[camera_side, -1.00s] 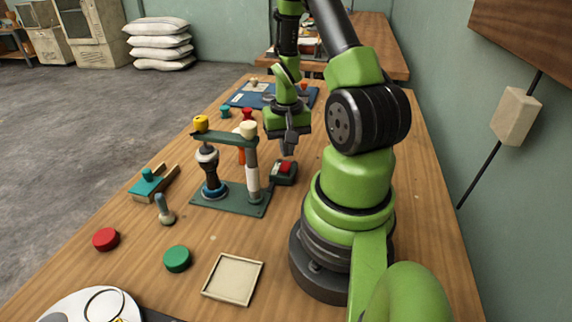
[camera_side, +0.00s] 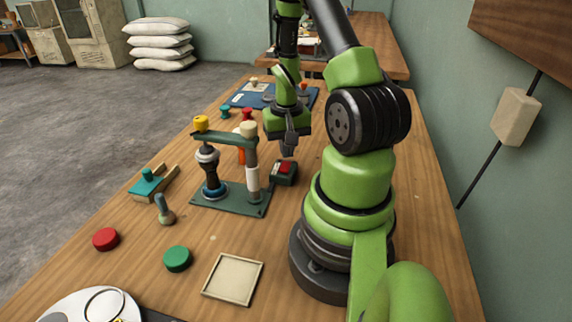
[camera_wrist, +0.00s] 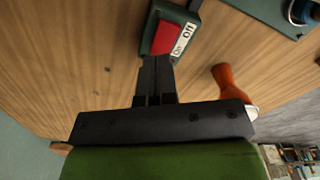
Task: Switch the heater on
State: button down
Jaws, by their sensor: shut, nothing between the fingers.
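The switch is a dark green box with a red rocker (camera_side: 285,168) on the bench, right of the green stand. In the wrist view the red rocker (camera_wrist: 163,38) sits next to a white label reading "On" and "Off". My gripper (camera_side: 288,153) is shut and empty, pointing down just behind the switch box. In the wrist view the closed fingertips (camera_wrist: 157,58) appear right at the near edge of the red rocker. I cannot tell whether they touch it, nor which way the rocker is tipped.
A green stand (camera_side: 228,200) with upright posts and a crossbar stands close left of the switch. An orange-handled tool (camera_wrist: 235,82) lies near the gripper. A blue mat (camera_side: 250,98) lies farther back. The bench front holds a shallow tray (camera_side: 233,279) and coloured discs.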

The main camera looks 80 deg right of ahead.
aim_at(286, 162)
jog(key=shift+f, duration=1)
dwell(0.3)
jog(key=shift+r, duration=0.1)
jog(key=shift+r, duration=3.4)
jog(key=shift+r, duration=0.1)
jog(key=w+a+r+n+t, duration=0.1)
jog(key=w+a+r, duration=0.1)
jog(key=a+r, duration=0.1)
jog(key=w+a+r+n+t, duration=0.1)
jog(key=a+r, duration=0.2)
jog(key=r, duration=0.1)
jog(key=w+a+r+n+t+h, duration=0.1)
jog(key=w+a+r, duration=0.1)
jog(key=a+r, duration=0.1)
jog(key=shift+w+r, duration=0.35)
jog(key=shift+r, duration=0.4)
jog(key=s+a+r+n+t+y, duration=0.1)
jog(key=s+a+r+n+t, duration=0.1)
jog(key=a, duration=0.5)
jog(key=s+a+r+n+t+y, duration=0.2)
jog(key=s+a+r+n, duration=0.1)
jog(key=a+r, duration=0.3)
jog(key=shift+s+a+r, duration=0.4)
jog(key=shift+s+a, duration=0.1)
jog(key=shift+a, duration=0.1)
